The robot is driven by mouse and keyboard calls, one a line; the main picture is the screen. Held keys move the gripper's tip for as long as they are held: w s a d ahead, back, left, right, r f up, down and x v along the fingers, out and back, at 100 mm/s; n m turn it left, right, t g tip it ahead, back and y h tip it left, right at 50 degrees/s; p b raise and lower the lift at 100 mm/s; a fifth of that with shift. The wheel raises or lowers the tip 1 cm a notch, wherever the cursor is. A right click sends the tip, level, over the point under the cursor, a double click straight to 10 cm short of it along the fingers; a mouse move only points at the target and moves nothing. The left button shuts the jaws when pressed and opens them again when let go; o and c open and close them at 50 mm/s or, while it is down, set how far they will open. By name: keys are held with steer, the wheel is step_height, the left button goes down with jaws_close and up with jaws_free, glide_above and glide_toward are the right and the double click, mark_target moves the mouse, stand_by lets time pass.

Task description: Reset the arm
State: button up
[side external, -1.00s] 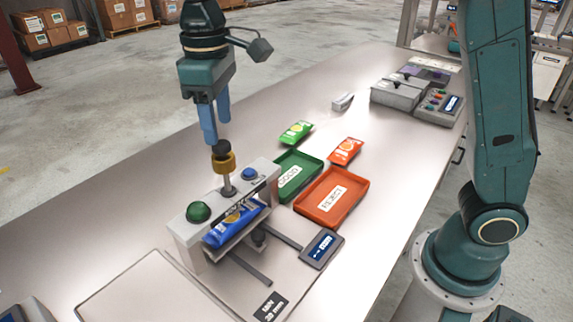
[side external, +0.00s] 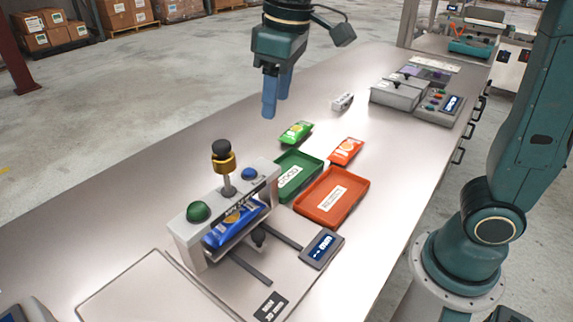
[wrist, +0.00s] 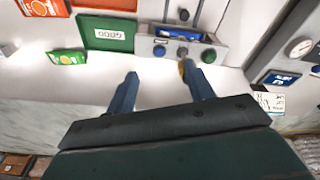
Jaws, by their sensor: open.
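My gripper (side external: 276,94) is open and empty, raised above the far part of the bench, behind the green packet in the side view. In the wrist view my gripper (wrist: 158,90) shows its two blue fingers spread with nothing between them. The press-like test station (side external: 178,231) stands at the front left. It has a black-knobbed plunger with a brass collar (side external: 224,163), a green button (side external: 198,211) and a blue button (side external: 249,174). A blue packet (side external: 232,226) lies in the station under its top bar. My gripper is apart from all of these.
A green tray (side external: 311,164) and a red-orange tray (side external: 361,186) sit right of the station. A green packet (side external: 296,132) and an orange packet (side external: 346,151) lie behind them. A small grey-white block (side external: 343,101) and grey control boxes (side external: 398,91) stand farther back. The bench's left side is clear.

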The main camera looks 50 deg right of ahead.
steer(key=s+d+f+m+t, duration=0.2)
steer(key=s+d, duration=0.2)
steer(key=s, duration=0.4)
steer(key=s+d+f+m+t, duration=0.1)
steer(key=s+d+f+m, duration=0.1)
steer(key=s+d, duration=0.3)
steer(key=s, duration=0.4)
steer(key=shift+d+f+t, duration=0.3)
steer(key=shift+f+t, duration=0.05)
steer(key=shift+t, duration=0.05)
steer(key=shift+c, duration=0.2)
